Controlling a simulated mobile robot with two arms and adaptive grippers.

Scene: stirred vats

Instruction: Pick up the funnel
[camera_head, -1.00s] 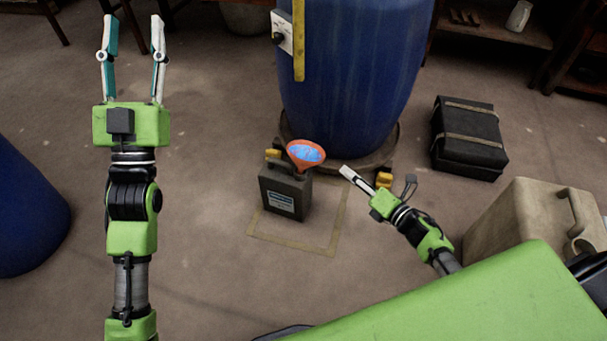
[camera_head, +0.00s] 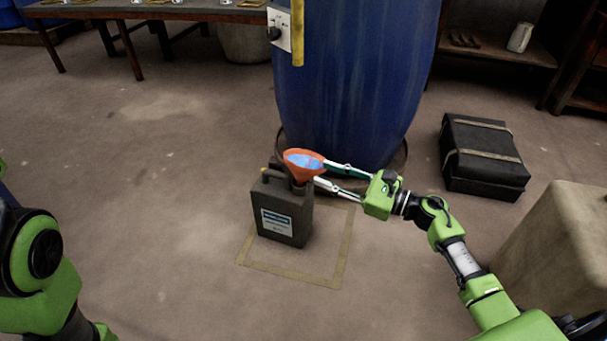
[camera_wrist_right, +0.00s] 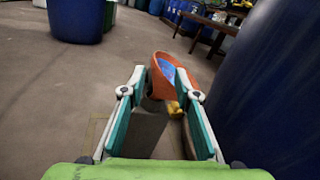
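The orange funnel (camera_head: 304,163), its bowl showing blue inside, sits upright in the top of a dark grey can (camera_head: 290,207) in front of the blue vat. My right gripper (camera_head: 321,173) reaches in from the right with its fingers spread, their tips at the funnel's right side. The funnel's spout is mostly hidden. My left gripper is out of view.
The large blue vat (camera_head: 350,75) stands close behind the can. A yellow outline (camera_head: 290,277) marks the floor around the can. A black strapped case (camera_head: 483,158) and a beige container (camera_head: 555,245) stand at the right. The floor at the left is clear.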

